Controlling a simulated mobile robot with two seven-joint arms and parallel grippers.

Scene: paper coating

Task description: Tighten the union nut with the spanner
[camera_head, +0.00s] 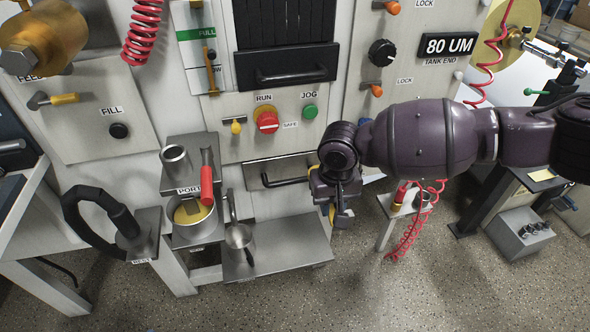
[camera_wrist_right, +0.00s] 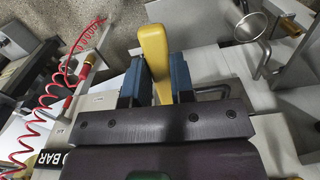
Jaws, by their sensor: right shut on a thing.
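My right gripper (camera_head: 337,200) points down in front of the machine's lower front, right of the black drawer handle. In the right wrist view its two blue fingers (camera_wrist_right: 157,78) are shut on a yellow handle (camera_wrist_right: 155,52). A bit of the yellow handle (camera_head: 342,213) also shows below the gripper in the head view. Its other end is hidden, so I cannot tell for sure that it is the spanner. A brass fitting (camera_head: 45,40) is at the top left; I cannot tell if it is the union nut. My left gripper is not in view.
A red coiled hose (camera_head: 412,235) with a red-handled tool is on the right. Red and green buttons sit above. Speckled floor is clear in front.

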